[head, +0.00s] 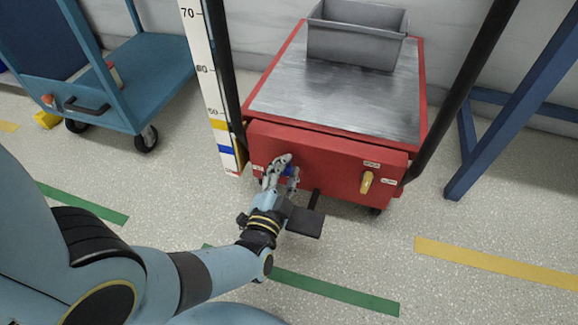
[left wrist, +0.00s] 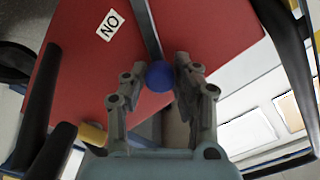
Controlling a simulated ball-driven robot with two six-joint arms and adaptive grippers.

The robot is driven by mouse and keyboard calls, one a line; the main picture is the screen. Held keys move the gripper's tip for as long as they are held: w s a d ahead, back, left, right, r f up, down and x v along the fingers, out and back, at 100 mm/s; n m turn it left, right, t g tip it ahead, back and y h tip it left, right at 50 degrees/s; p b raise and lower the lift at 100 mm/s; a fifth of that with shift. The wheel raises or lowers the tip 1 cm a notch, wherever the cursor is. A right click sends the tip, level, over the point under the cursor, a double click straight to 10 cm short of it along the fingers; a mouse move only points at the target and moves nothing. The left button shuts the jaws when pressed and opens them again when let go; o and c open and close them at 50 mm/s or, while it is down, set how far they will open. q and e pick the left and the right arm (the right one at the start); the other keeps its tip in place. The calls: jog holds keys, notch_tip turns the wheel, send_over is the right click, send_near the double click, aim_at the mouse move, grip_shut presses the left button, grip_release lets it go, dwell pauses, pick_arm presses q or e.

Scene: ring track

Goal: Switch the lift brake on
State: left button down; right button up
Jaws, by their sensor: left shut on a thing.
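A red lift cart front panel (head: 325,152) faces me. My left gripper (head: 279,172) is at the left half of this panel, shut on a round blue knob (head: 289,170). In the left wrist view the blue knob (left wrist: 159,76) sits between the two fingers (left wrist: 160,90), in front of a dark slot (left wrist: 146,30) in the red panel. A white label (left wrist: 110,24) beside the slot reads "NO" in the picture, which is ON if turned over. A yellow handle (head: 366,182) with small labels is on the panel's right half. My right gripper is not in view.
A grey bin (head: 356,35) stands on the cart's metal top (head: 345,95). A dark pedal (head: 303,222) juts out low at the front. A height scale (head: 207,80) stands left, a blue trolley (head: 130,85) farther left, and a blue frame (head: 500,125) right.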

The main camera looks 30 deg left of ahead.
pick_arm(q)
jog(key=shift+d, duration=0.1)
dwell(0.3)
jog(key=c, duration=1)
grip_release()
notch_tip(320, 180, up, 10)
jog(key=shift+f, duration=0.1)
